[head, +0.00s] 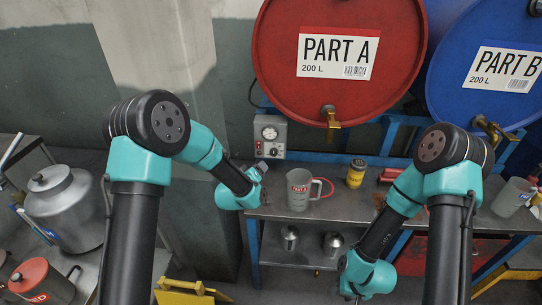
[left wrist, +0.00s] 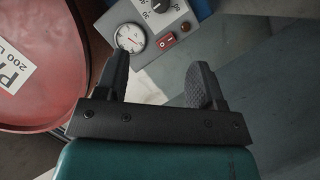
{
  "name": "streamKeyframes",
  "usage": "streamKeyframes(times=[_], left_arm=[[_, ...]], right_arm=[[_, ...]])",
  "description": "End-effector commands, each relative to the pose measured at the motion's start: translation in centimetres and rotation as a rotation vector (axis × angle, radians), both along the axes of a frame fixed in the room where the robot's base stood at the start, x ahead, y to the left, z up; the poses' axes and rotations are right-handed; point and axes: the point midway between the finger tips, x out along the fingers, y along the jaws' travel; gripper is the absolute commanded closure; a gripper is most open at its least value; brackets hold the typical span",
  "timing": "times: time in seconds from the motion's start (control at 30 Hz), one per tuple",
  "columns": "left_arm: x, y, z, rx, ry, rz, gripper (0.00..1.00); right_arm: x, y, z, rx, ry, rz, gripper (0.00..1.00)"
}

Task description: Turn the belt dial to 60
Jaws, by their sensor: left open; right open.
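The grey control box (head: 270,136) stands at the back of the bench, below the PART A drum. In the left wrist view, the dial (left wrist: 158,5) is cut off by the top edge; part of its numbered scale shows, but its full setting cannot be read. The round gauge (left wrist: 130,38) and red switch (left wrist: 167,40) are beside it. My left gripper (head: 262,167) is just below the box in the head view. Its fingers (left wrist: 158,80) are apart and empty, short of the box. My right gripper (head: 350,291) is open, low in front of the bench, far from the box.
A grey PART A jug (head: 298,190) stands on the bench just right of my left gripper. A yellow tin (head: 356,173) is farther right. The red drum (head: 335,75) and its brass tap (head: 332,124) overhang the bench. Metal cups (head: 333,244) sit on the lower shelf.

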Motion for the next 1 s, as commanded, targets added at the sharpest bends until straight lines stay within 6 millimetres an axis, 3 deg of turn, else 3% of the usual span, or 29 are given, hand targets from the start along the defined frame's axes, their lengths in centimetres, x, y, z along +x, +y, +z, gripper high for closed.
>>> streamKeyframes(times=[0.37, 1.0], left_arm=[[1.4, -0.5, -0.5, 0.001, 0.001, 0.000, 0.37], [9.9, -3.8, -3.1, 0.003, 0.001, 0.000, 0.37]], right_arm=[[0.0, 0.0, 0.0, 0.000, 0.000, 0.000, 0.57], [0.0, 0.0, 0.0, 0.000, 0.000, 0.000, 0.57]])
